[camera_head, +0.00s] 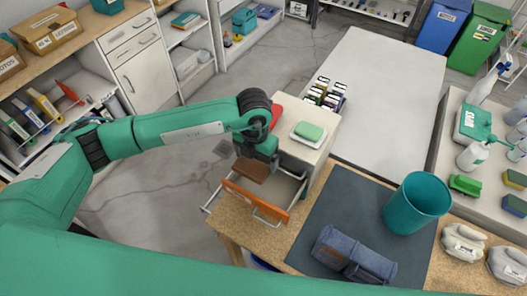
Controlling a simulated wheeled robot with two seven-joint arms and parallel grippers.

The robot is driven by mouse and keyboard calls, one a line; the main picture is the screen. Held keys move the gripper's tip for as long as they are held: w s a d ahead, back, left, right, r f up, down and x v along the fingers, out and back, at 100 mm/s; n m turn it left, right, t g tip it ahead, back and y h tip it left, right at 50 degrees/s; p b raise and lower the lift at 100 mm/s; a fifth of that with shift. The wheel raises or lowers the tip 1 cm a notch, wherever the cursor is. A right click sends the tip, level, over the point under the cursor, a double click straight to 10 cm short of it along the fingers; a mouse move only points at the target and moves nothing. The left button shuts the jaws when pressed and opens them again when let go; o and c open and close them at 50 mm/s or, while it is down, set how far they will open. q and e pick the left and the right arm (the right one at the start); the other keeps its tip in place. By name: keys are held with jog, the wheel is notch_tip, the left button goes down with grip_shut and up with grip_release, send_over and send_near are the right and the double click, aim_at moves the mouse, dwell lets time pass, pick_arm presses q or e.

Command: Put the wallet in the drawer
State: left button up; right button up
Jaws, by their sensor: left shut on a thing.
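My left gripper (258,157) reaches in from the left and is shut on the brown wallet (251,171). It holds the wallet over the open drawer (282,187), close to the drawer's left side. I cannot tell whether the wallet touches the drawer. The drawer has an orange front (256,202) with a handle and is pulled out from a small pale cabinet (318,150). The part of the drawer's inside that I can see looks empty; the wallet and gripper hide the rest. My right gripper is not in view.
On the cabinet top lie a green soap on a white dish (308,132) and a red item (276,114). A dark mat (340,205) on the wooden table bears a teal bin (416,203) and a blue denim case (352,257). Shelving (100,85) stands at the left.

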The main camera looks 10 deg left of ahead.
aim_at(256, 169)
pick_arm(q)
jog(key=shift+s+a+f, duration=0.1)
jog(key=shift+f, duration=0.35)
jog(key=shift+f+b, duration=0.35)
jog(key=shift+f, duration=0.35)
notch_tip(256, 169, down, 2)
jog(key=shift+f+b, duration=0.2)
jog(key=shift+b, duration=0.5)
jog(key=shift+f, duration=0.35)
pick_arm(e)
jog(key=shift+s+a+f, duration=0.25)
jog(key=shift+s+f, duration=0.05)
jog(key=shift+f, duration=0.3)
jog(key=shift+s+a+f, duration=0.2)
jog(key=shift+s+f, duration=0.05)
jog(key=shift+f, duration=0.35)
